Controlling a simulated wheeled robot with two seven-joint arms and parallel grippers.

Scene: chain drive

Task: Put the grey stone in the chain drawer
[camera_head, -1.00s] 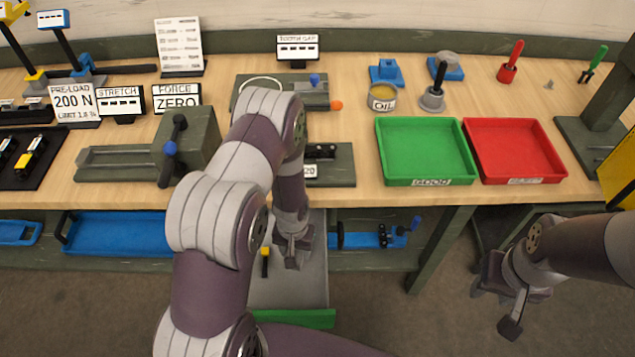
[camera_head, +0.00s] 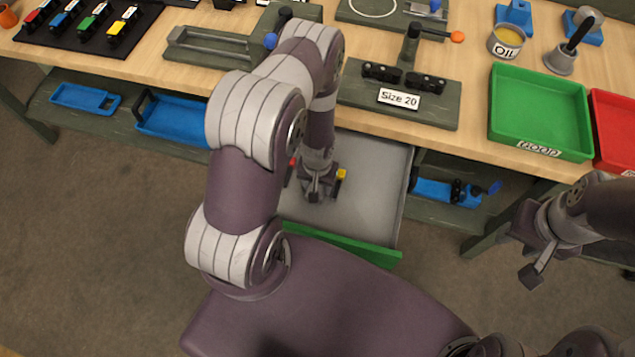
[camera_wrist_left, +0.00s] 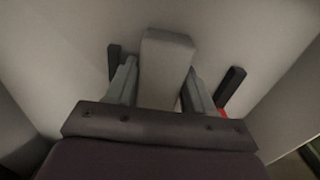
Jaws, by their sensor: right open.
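The chain drawer (camera_head: 370,200) is pulled out below the bench, with a green front (camera_head: 340,243) and grey inside. My left gripper (camera_head: 318,192) is inside it, pointing down. In the left wrist view the grey stone (camera_wrist_left: 166,62), a pale block, stands between its two fingers, which appear closed on it. The head view hides the stone behind the gripper. A dark piece with a red end (camera_head: 291,168) lies left of the gripper and one with a yellow end (camera_head: 341,175) right of it. My right gripper (camera_head: 530,256) is open and empty, off the bench's front right.
The drawer's walls stand close around my left gripper; its right part is bare. The bench edge and the Size 20 fixture (camera_head: 410,95) are above and behind. Green tray (camera_head: 540,110) and red tray (camera_head: 615,125) sit at right. Blue trays (camera_head: 170,120) lie on the lower shelf.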

